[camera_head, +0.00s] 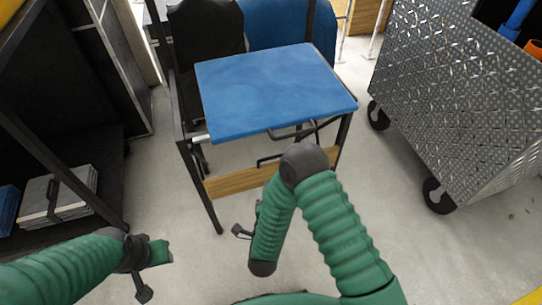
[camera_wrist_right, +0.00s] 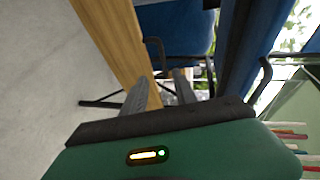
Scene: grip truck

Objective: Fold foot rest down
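A tall chair-like frame stands ahead with a flat blue seat (camera_head: 275,88) on dark metal legs. A wooden board (camera_head: 240,182) spans its front legs low down, below the seat; it looks like the foot rest. The board also shows at the upper left in the right wrist view (camera_wrist_right: 112,40). My right gripper (camera_head: 241,231) is low in front of the frame, partly hidden by my own arm. In the wrist view its two fingers (camera_wrist_right: 163,92) are apart with nothing clearly between them, near the board. My left gripper (camera_head: 145,280) is at the lower left, away from the frame.
A metal diamond-plate cart (camera_head: 455,90) on black wheels stands to the right. Black and blue covered items (camera_head: 285,25) are behind the seat. Grey floor is clear around the frame.

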